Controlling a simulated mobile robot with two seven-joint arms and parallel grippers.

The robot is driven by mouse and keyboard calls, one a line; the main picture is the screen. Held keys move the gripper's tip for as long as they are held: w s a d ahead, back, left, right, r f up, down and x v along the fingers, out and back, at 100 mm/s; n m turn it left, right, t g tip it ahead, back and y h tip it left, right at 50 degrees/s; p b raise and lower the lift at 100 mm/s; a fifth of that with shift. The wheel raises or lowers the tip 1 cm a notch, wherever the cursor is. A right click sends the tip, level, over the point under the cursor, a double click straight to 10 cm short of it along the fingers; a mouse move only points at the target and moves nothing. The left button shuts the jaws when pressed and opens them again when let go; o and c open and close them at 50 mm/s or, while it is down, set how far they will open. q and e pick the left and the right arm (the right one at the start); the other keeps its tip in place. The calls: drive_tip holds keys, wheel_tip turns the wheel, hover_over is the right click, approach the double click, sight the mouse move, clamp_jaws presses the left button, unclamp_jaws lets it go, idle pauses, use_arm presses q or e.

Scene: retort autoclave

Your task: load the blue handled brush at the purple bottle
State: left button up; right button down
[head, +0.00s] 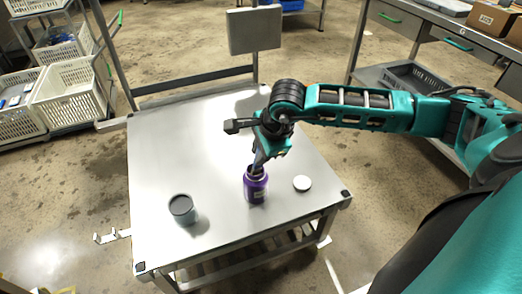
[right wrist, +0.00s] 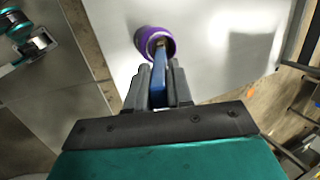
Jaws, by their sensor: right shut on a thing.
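The purple bottle (head: 256,187) stands upright and open on the metal table, below my right gripper (head: 261,158). Its purple rim also shows in the right wrist view (right wrist: 143,43). My right gripper (right wrist: 159,88) is shut on the blue handled brush (right wrist: 159,72). The brush points down from the fingers to the bottle's mouth, and its far end appears to be within the opening. I cannot tell how deep it reaches, as the rim and handle hide the tip. My left gripper is not seen in the head view.
A white round lid (head: 302,183) lies right of the bottle. A grey jar with a dark top (head: 182,209) stands to its left. The metal table (head: 170,150) is otherwise mostly clear. A grey panel on a post (head: 254,30) rises behind it. White baskets (head: 70,92) stand at left.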

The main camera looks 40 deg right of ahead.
drive_tip(key=shift+f+b, duration=0.45)
idle(0.7)
drive_tip(key=shift+f, duration=0.1)
idle(1.1)
drive_tip(key=shift+r+p, duration=1.9)
drive_tip(key=shift+r, duration=1.7)
